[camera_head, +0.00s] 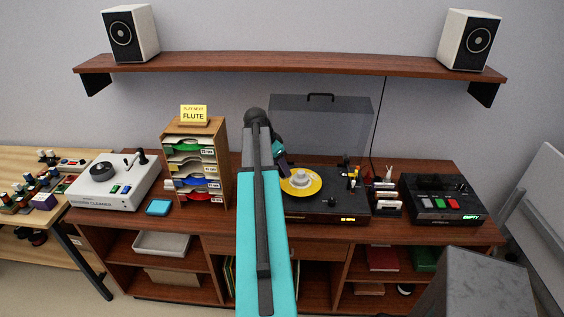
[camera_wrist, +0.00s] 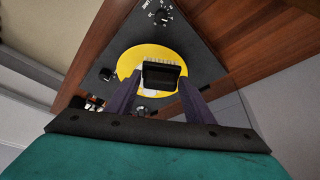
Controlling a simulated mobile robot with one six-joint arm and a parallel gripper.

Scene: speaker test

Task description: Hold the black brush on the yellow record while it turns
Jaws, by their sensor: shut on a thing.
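The yellow record (camera_head: 313,186) lies flat on the dark turntable (camera_head: 345,210) on the cabinet top, and it also shows in the wrist view (camera_wrist: 126,66). In the wrist view my gripper (camera_wrist: 161,88) is shut on the black brush (camera_wrist: 161,76), with its pale bristles pointing toward the record. The brush overlaps the record in this view. I cannot tell whether the bristles touch it. In the head view my arm and gripper hide the left of the turntable, and the brush is not clear there. A single picture does not show whether the record turns.
The clear lid (camera_head: 325,125) stands raised behind the turntable. A sleeve rack (camera_head: 222,150) and a white record cleaner (camera_head: 95,190) stand to the left. A small stand (camera_head: 388,207) and a black device (camera_head: 445,212) stand to the right. A shelf (camera_head: 290,64) hangs above.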

